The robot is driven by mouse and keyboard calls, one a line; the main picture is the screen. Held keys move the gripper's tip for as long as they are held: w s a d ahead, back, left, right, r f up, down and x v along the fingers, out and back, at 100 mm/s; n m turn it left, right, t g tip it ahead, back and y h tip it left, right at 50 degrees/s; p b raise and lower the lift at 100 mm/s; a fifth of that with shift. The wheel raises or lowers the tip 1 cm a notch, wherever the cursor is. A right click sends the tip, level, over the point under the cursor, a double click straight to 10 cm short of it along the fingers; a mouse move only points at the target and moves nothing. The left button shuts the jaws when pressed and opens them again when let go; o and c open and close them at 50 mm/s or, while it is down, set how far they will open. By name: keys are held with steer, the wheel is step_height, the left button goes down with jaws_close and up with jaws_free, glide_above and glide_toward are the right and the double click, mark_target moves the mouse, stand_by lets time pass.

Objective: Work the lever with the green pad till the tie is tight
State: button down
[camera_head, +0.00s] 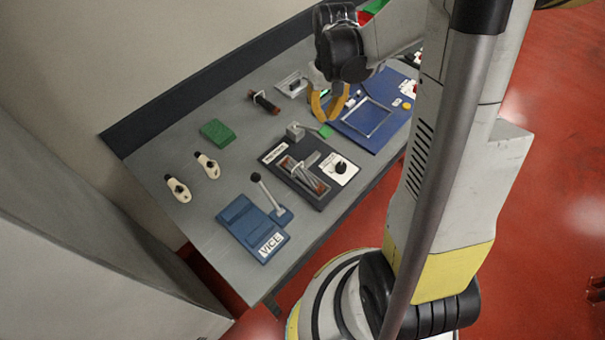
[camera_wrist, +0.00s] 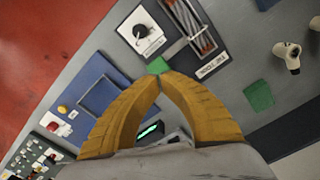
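The lever's green pad (camera_head: 326,131) sticks out at the far right of a dark board (camera_head: 275,157), beside a grey block (camera_head: 295,131). In the wrist view the green pad (camera_wrist: 158,66) shows just beyond my fingertips, with a grey arm running from it toward the board. My gripper (camera_head: 327,119) has its yellow fingers brought together at the tips, just above the pad; contact is unclear. The fingertips also meet in the wrist view (camera_wrist: 160,77). A bundle of cables (camera_head: 305,174) lies in a frame on the board. I cannot tell how tight the tie is.
A black knob (camera_head: 340,167) sits on a white plate beside the cables. A blue panel (camera_head: 385,132) lies to the right. A blue vice with an upright handle (camera_head: 262,190), a green block (camera_head: 217,132) and two pale fittings (camera_head: 207,166) are on the left.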

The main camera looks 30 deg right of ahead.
mark_target(327, 133)
steer(key=shift+f, duration=0.1)
steer(key=shift+s+d+f+b, duration=0.1)
steer(key=shift+s+f+b, duration=0.05)
steer(key=shift+f+b, duration=1.3)
steer(key=shift+s+f+b, duration=0.2)
steer(key=shift+f+b, duration=1.05)
steer(key=shift+f, duration=0.4)
steer(key=shift+s+d+f+b, duration=0.1)
steer(key=shift+s+f+b, duration=0.05)
steer(key=shift+f+b, duration=1.3)
steer(key=shift+r, duration=0.1)
steer(key=r+p, duration=0.2)
steer(key=r, duration=0.1)
steer(key=r+p, duration=0.2)
steer(key=r, duration=0.1)
steer(key=w+r+p, duration=0.1)
steer(key=r+p, duration=0.2)
steer(key=shift+a, duration=0.2)
steer(key=s+a+r+n+t+b, duration=0.2)
steer(key=s+a+r+t+b, duration=0.1)
steer(key=s+a+t+b, duration=0.4)
steer(key=s+a+b, duration=0.2)
steer(key=s+a, duration=0.2)
steer(key=a, duration=0.2)
steer(key=shift+a+b, duration=0.25)
steer(key=shift+b, duration=0.1)
